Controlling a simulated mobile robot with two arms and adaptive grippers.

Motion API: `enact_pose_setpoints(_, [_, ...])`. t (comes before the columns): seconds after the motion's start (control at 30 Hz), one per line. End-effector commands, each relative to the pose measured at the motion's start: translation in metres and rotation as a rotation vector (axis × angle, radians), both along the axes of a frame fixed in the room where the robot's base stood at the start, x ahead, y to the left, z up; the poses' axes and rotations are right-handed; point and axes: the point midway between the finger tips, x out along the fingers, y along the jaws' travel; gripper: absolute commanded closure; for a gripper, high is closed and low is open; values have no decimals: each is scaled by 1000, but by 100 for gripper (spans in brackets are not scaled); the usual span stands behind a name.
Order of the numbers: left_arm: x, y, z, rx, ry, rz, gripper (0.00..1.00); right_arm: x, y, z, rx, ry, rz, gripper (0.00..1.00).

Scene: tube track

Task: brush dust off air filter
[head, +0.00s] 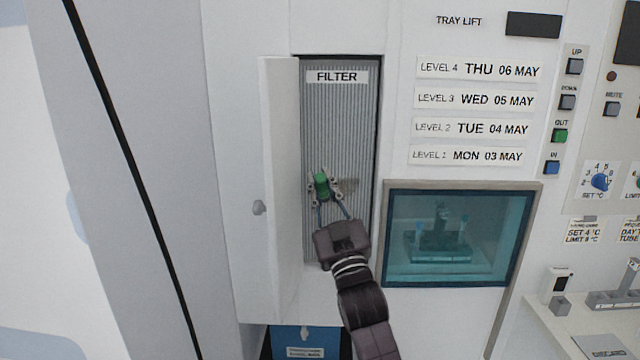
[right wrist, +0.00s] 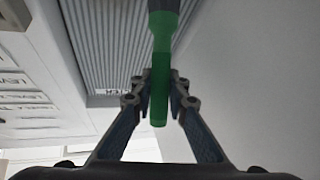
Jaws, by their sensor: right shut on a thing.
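The air filter (head: 340,110) is a grey ribbed panel marked FILTER, set upright in an open recess; its ribs also show in the right wrist view (right wrist: 108,45). A small brownish-grey patch (head: 349,187) shows on it at mid-height, just right of the gripper. My right gripper (head: 323,193) is in front of the filter's lower half, shut on a green handle (head: 321,181). In the right wrist view the green handle (right wrist: 160,90) lies between the fingertips (right wrist: 160,95), with a dark grey part at its far end. Whether its tip touches the filter I cannot tell. My left gripper is not in view.
The white filter door (head: 279,180) stands open along the recess's left side, with a knob (head: 259,207). A teal window (head: 458,237) is at the right below date labels. A blue box (head: 300,342) stands below. A bench (head: 580,325) is at lower right.

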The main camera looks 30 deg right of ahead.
Motion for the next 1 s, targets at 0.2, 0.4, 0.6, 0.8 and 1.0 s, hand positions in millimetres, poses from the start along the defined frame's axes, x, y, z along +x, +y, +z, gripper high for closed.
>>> enact_pose_setpoints(0.2, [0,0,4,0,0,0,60,-6,-12,0,-1,2,-3,100])
enact_pose_setpoints(0.4, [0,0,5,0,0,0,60,-8,-16,0,-1,2,-4,100])
enact_pose_setpoints(0.6, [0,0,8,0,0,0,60,-13,-24,1,-2,3,-5,100])
enact_pose_setpoints(0.8, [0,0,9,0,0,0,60,-18,-31,1,-1,1,-3,100])
enact_pose_setpoints(1.0, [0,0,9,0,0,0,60,-18,-31,1,-1,0,-3,100])
